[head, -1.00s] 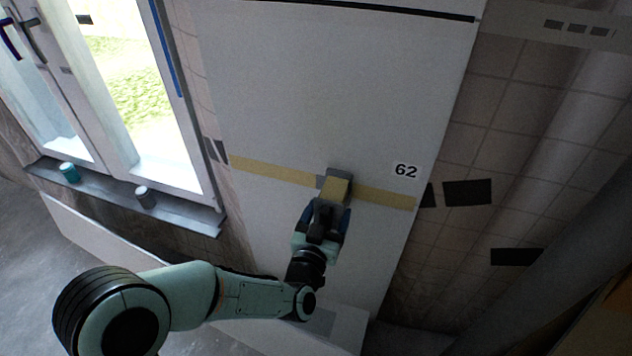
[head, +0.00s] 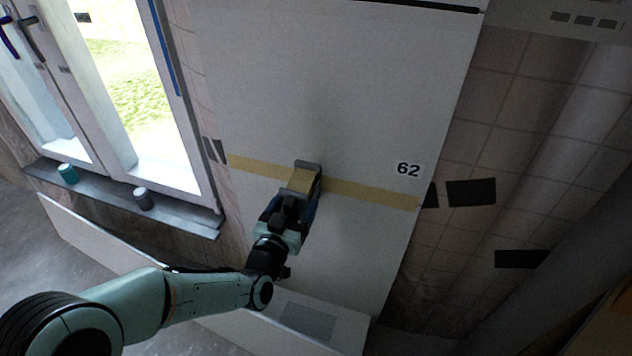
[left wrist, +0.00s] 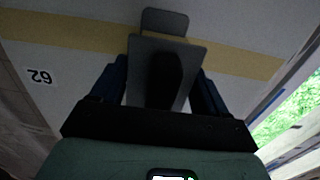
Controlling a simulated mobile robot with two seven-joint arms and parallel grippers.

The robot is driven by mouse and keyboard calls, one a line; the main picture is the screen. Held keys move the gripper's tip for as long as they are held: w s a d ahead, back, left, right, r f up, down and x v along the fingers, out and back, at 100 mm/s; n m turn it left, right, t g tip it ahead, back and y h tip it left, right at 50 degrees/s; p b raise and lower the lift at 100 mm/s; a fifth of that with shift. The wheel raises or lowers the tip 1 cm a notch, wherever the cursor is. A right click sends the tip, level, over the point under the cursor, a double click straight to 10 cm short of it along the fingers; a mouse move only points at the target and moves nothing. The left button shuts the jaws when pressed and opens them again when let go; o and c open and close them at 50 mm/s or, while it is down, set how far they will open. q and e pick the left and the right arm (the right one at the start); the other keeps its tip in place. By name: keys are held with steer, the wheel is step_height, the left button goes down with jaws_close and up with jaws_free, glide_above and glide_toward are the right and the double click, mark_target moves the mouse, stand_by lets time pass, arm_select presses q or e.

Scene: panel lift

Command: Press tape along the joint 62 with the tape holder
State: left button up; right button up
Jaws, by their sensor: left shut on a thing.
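The joint 62 runs across the white wall panel under a tan tape strip (head: 370,194), with the number label 62 (head: 408,170) just above its right part. The strip also shows in the left wrist view (left wrist: 238,58), with the label upside down (left wrist: 40,77). My left gripper (head: 290,208) is shut on the grey tape holder (head: 308,166). The holder's head is at the strip, left of its middle; whether it touches the panel I cannot tell. In the left wrist view the holder (left wrist: 165,42) sits between the blue fingers. Tape shows on both sides of it. My right gripper is not in view.
A window with a grey sill (head: 130,200) is at the left, with a teal can (head: 68,173) and a dark grey can (head: 143,198) on it. A tiled wall with black patches (head: 471,192) is at the right. A white board (head: 330,325) lies low in front.

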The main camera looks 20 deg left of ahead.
arm_select(q)
steer(key=shift+s+r, duration=0.1)
steer(key=shift+s, duration=0.05)
steer(key=s, duration=0.6)
steer(key=shift+s+d, duration=0.15)
steer(key=shift+s, duration=0.2)
stand_by(0.4)
